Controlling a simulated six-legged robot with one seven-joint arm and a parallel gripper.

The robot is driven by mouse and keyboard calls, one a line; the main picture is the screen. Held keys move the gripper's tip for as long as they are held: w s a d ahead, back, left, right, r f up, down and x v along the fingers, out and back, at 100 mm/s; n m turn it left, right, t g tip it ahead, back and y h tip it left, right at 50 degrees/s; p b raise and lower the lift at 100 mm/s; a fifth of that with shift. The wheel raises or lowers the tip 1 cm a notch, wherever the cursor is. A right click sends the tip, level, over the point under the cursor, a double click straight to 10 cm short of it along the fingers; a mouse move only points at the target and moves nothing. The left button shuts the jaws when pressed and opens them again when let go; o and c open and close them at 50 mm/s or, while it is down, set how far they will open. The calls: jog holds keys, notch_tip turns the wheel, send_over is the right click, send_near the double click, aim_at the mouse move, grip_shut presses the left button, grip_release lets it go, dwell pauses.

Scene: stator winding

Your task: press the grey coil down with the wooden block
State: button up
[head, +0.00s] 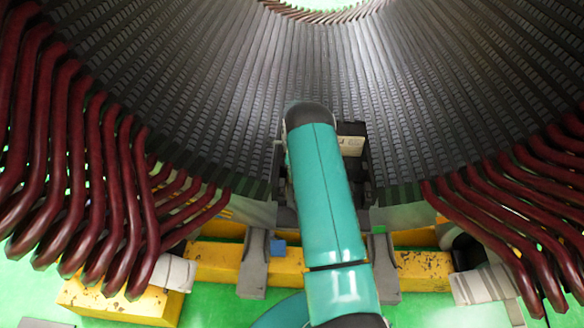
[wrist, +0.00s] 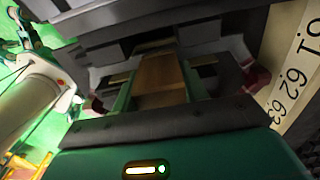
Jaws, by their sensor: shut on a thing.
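The wooden block (wrist: 160,72) shows in the wrist view as a brown piece between the fingers of my gripper (wrist: 158,86). My gripper is shut on it. The far end of the block points toward dark grey stepped parts of the stator. I cannot clearly tell the grey coil from these grey parts, nor whether the block touches it. In the head view my teal arm reaches up to the lower middle of the stator (head: 215,100) and hides the block and the fingers.
Dark red coils (head: 75,160) stick out at the left, and more coils (head: 500,200) at the right. A yellow beam (head: 215,262) with grey brackets (head: 254,265) runs below the stator. A small blue piece (head: 278,247) lies near the left bracket. A numbered pale strip (wrist: 297,75) is at the right in the wrist view.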

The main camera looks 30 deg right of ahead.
jog(key=shift+f, duration=0.35)
dwell(0.4)
dwell(0.3)
jog(key=shift+r, duration=5.85)
